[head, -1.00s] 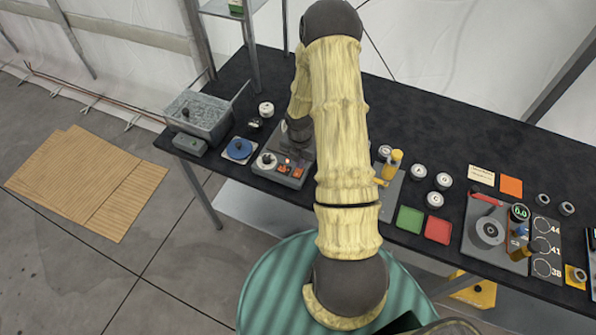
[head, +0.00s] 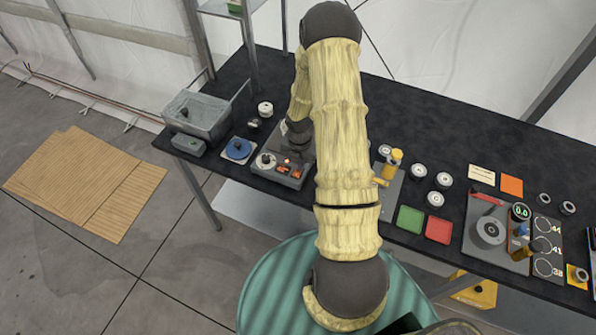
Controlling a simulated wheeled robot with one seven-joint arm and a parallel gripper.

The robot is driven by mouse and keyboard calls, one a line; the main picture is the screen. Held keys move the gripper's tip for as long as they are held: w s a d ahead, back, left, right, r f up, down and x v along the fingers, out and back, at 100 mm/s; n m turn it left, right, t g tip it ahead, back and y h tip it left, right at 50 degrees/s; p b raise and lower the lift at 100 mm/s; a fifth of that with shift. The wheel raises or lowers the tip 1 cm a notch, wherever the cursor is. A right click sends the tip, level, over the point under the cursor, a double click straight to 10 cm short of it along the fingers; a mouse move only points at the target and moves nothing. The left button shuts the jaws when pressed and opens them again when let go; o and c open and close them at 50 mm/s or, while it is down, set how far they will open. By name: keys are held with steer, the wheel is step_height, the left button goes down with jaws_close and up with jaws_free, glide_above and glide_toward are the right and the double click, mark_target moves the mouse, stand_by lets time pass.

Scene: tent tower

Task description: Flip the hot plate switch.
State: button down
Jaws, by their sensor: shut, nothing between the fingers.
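A grey box unit (head: 292,181) sits on the black bench left of my arm. It looks like the hot plate control, with a white round dial (head: 265,161) at its left and two orange-red switches (head: 283,170) at its front. My gripper (head: 292,157) points down over this unit, close to the switches. Its dark fingers look shut and empty. They are small and blend with the dark unit, so I cannot tell whether they touch a switch. My forearm and wrist hide the unit's right and back part. The switches' positions are too small to read.
A blue disc (head: 239,149) and a grey metal basin (head: 203,116) stand to the left. A metal post (head: 249,45) rises behind. Right of my arm are a yellow-topped device (head: 394,158), several white jars, green (head: 410,219) and red (head: 438,230) squares.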

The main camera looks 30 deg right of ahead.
steer(key=shift+a+r+p, duration=0.1)
steer(key=shift+r+p, duration=2.95)
steer(key=shift+r, duration=0.45)
steer(key=shift+w, duration=0.1)
steer(key=s+a+r+m+t+b, duration=0.2)
steer(key=s+a+r+m+b, duration=0.7)
steer(key=m, duration=1.6)
steer(key=s+a+r, duration=0.3)
steer(key=a+r, duration=0.1)
steer(key=r, duration=0.2)
steer(key=shift+s+a+r+m+t, duration=0.15)
steer(key=shift+s+a+m+t, duration=0.1)
steer(key=shift+s+m+t, duration=0.05)
